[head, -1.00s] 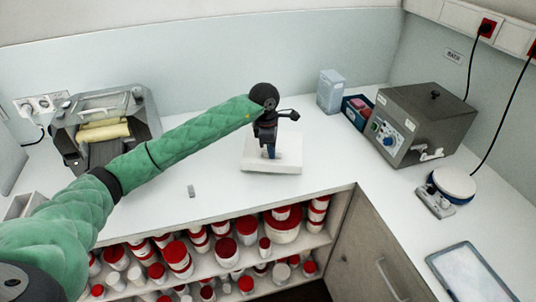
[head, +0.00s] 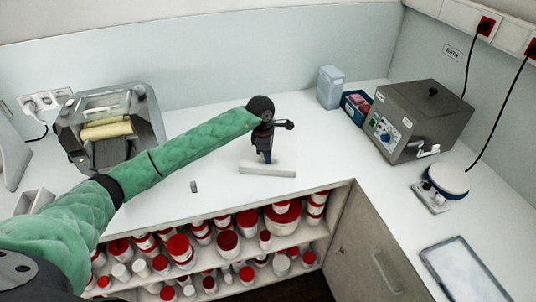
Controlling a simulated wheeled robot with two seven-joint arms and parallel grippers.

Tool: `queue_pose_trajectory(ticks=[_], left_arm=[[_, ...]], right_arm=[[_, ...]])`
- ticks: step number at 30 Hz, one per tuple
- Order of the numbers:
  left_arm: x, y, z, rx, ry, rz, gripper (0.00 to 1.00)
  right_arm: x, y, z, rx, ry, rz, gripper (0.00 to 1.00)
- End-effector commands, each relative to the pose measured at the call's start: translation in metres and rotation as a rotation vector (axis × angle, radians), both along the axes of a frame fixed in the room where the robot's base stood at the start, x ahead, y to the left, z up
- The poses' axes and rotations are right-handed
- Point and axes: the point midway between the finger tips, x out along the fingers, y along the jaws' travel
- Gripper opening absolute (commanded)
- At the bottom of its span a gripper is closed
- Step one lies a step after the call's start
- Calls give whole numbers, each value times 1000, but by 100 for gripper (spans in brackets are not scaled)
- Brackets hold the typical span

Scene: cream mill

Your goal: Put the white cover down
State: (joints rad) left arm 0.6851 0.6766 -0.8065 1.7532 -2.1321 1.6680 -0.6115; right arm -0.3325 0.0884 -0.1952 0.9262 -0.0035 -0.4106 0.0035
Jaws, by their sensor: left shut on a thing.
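The white cover (head: 281,169) is a flat, pale slab at the middle of the white counter, near its front edge. My left gripper (head: 267,158) comes down on it from above, at the end of the green-sleeved arm, and is shut on it. The fingers hide part of the slab. White on white, I cannot tell whether its underside touches the counter or hangs just above it. My right gripper is not in view.
A machine with a yellowish roller (head: 108,130) stands at the left. A grey heating box (head: 425,115), a round-topped device (head: 449,180) and a tablet (head: 463,270) stand at the right. A small grey piece (head: 194,187) lies left of the cover. Red-lidded jars fill the shelves below.

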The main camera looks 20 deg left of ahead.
Motion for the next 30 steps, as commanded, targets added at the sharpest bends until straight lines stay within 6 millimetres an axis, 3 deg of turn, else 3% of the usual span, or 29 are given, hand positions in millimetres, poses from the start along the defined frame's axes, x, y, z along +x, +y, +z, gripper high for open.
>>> queue_pose_trajectory(ticks=[10, 11, 12, 14, 27, 30], left_arm=[[0, 0, -2, 0, -1, 0, 0], [0, 0, -2, 0, 0, 0, 15], [0, 0, -2, 0, 0, 0, 23], [0, 0, -2, 0, 0, 0, 31], [0, 0, 2, 0, 0, 0, 31], [1, 1, 7, 0, -1, 0, 31]], right_arm=[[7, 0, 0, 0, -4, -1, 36], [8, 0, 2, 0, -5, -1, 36], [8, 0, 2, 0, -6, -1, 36], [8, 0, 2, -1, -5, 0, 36], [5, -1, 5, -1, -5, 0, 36], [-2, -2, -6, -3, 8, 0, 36]])
